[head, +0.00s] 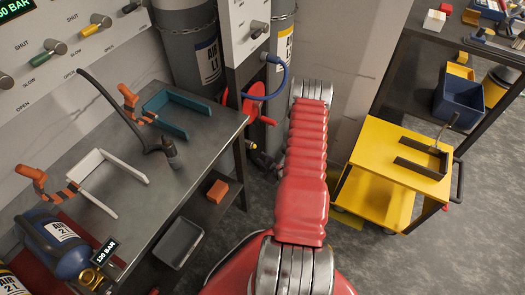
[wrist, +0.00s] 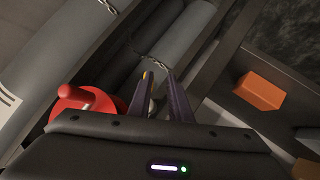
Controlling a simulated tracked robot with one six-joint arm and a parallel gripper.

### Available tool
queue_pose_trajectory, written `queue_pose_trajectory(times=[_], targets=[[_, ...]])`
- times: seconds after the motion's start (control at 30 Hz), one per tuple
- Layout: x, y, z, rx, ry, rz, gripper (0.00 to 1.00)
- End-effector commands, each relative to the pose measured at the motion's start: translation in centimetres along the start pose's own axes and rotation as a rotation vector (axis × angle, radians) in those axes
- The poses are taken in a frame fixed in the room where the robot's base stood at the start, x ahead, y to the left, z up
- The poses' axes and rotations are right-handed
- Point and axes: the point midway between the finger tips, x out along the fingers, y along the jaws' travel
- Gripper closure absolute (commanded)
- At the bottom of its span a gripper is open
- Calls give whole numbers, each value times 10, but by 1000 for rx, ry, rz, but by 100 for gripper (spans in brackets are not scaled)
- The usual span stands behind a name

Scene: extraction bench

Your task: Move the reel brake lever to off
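The red reel (head: 258,104) sits below the wall panel, beside the metal bench, with a blue hose above it. In the wrist view the red reel with its crank knob (wrist: 74,100) is at the left, close to my gripper. My gripper (wrist: 159,76) is open, its two dark fingers apart and pointing ahead, to the right of the reel. A small yellow tip shows by the left fingertip and a pale piece lies between the fingers; I cannot tell whether either is the brake lever. In the head view my red arm hides much of the space near the reel.
Grey cylinders (wrist: 185,38) stand just beyond my fingers. An orange block (wrist: 259,91) lies on the bench's lower shelf to the right. The metal bench (head: 205,108) holds clamps and a gas bottle. A yellow cart (head: 382,150) stands right; grey floor lies open beyond my arm.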

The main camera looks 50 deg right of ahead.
Motion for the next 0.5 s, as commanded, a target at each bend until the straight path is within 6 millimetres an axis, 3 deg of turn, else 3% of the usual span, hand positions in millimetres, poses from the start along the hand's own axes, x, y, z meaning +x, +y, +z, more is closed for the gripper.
queue_pose_trajectory(times=[0.23,0.3,0.5], targets=[[-19,-29,49,153,-270,-122,100],[-29,-34,57,195,-354,-150,100],[-62,-30,56,297,-573,-202,100]])
